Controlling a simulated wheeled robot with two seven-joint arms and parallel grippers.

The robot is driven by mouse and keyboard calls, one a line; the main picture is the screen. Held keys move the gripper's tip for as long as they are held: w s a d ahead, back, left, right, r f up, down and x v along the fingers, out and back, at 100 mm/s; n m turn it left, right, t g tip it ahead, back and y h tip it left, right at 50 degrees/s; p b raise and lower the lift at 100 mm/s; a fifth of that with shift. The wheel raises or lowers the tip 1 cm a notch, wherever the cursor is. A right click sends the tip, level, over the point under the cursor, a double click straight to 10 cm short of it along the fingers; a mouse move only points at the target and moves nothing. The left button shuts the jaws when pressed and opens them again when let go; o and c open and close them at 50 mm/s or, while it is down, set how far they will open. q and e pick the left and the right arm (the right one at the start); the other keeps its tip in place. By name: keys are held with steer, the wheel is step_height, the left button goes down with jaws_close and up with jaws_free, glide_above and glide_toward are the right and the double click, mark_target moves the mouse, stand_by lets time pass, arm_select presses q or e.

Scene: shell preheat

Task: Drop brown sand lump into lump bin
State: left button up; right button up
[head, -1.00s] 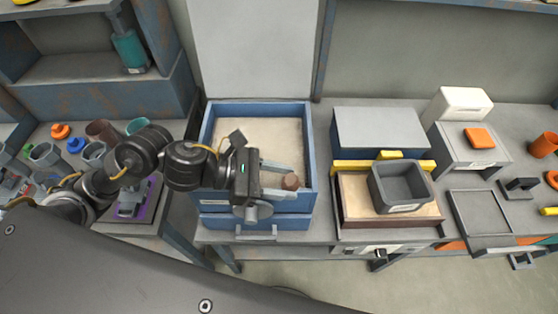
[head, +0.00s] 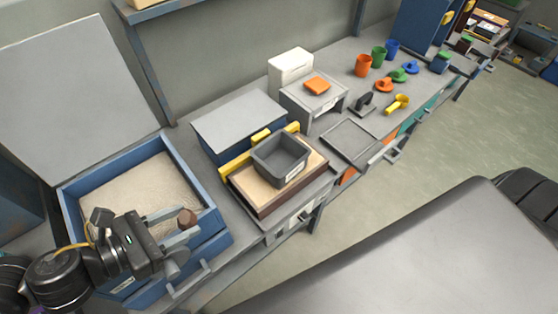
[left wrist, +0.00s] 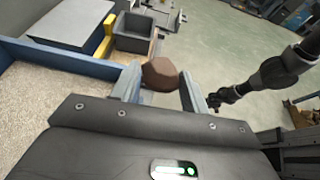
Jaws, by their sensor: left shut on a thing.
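My left gripper (head: 184,222) is shut on a brown sand lump (head: 187,216), held above the front part of the blue sandbox (head: 185,160). In the left wrist view the lump (left wrist: 159,73) sits between the fingertips. A grey open bin (head: 281,160), apparently the lump bin, stands on a wooden-topped block to the right of the sandbox. The bin (left wrist: 134,35) shows beyond the lump in the left wrist view and looks empty in the head view. Its label is too small to read. A dark arm shows at right in the left wrist view; its gripper is not clear.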

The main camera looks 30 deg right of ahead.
stand_by(0.4)
arm_select(q)
steer(key=w+a+f+n+t+y+b, duration=0.1)
steer(key=w+a+b, duration=0.1)
steer(key=w+a, duration=0.3)
steer(key=w+a+f+n+t+y+b, duration=0.1)
steer(key=w+a, duration=0.4)
steer(key=a, duration=0.5)
steer(key=shift+a+f+n+t+b, duration=0.2)
steer(key=shift+f+n+t+b, duration=0.4)
steer(key=shift+n+t, duration=0.2)
